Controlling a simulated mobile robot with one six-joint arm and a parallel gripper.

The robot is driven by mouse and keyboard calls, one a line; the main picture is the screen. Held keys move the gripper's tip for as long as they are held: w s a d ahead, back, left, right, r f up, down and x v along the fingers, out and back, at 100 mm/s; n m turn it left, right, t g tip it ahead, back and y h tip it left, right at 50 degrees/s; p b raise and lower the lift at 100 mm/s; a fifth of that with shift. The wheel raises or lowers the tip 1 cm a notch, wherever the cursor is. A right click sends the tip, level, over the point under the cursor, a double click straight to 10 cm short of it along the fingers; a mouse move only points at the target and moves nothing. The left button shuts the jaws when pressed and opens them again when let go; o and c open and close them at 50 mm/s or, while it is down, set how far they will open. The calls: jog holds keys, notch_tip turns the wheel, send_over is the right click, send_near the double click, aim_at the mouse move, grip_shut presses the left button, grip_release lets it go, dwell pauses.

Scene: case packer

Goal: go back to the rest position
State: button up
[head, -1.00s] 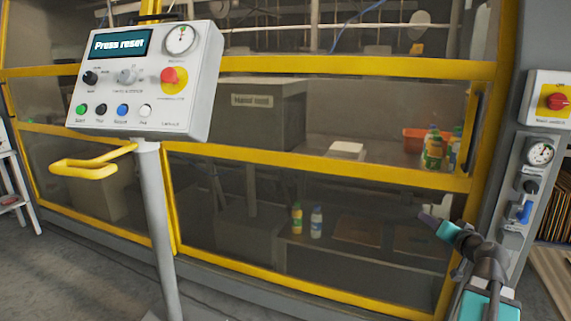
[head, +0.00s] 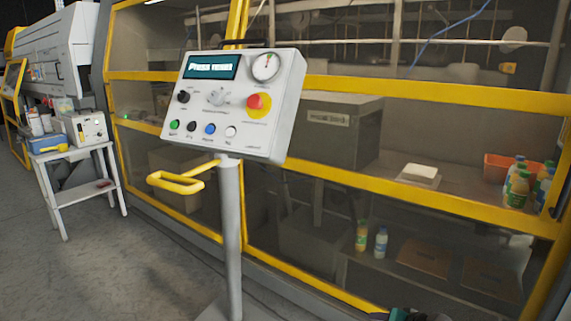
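My gripper is out of the picture. Only a small dark and teal sliver, which looks like part of my arm, shows at the bottom edge right of centre. The control panel (head: 240,105) stands on a grey post (head: 231,240) in front of the machine, and its screen (head: 211,67) reads "Press reset". A red emergency-stop knob on a yellow plate, a dial gauge and several coloured buttons are on its face. A yellow handle (head: 180,182) sticks out below it to the left.
The yellow-framed guard (head: 345,174) closes off the machine behind the panel. Bottles (head: 518,188) and an orange bin (head: 497,168) show behind it. A white side table (head: 77,155) with boxes stands at left. Grey floor (head: 130,270) is clear at the lower left.

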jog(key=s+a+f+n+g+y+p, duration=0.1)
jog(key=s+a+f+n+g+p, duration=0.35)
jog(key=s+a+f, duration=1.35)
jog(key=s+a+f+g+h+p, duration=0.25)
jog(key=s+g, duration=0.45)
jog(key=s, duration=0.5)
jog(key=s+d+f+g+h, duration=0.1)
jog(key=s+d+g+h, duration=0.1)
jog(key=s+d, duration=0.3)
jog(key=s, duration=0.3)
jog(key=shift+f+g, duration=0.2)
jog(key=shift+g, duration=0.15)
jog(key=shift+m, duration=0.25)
